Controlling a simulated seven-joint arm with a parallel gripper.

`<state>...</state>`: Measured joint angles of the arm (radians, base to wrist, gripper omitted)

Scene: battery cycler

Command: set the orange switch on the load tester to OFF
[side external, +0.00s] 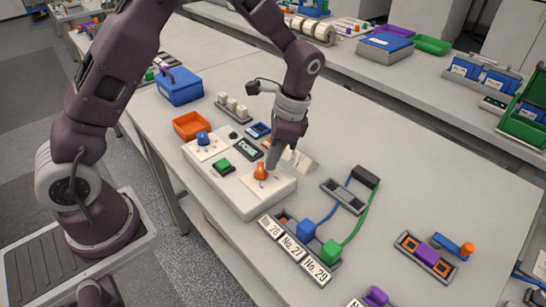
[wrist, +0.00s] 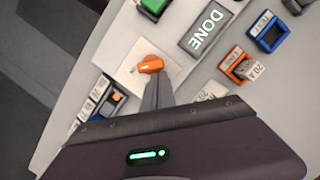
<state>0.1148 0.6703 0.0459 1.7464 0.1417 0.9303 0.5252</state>
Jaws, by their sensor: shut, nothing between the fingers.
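The load tester (side external: 236,190) is a pale box on the bench. Its orange switch (side external: 261,172) stands on a white plate at the box's right end. In the wrist view the orange switch (wrist: 150,65) lies just beyond my fingertips, its lever pointing sideways. Any OFF marking is too small or hidden to read. My gripper (side external: 271,163) points down, shut and empty, right beside the switch. In the wrist view my gripper (wrist: 154,84) appears very close to the switch; I cannot tell whether it touches.
The tester also carries a blue knob (side external: 203,138), a green button (side external: 222,166) and a display (wrist: 202,29) reading DONE. An orange bin (side external: 191,125) stands behind it. A battery tray (side external: 327,275) with labels and cabled clips lies in front.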

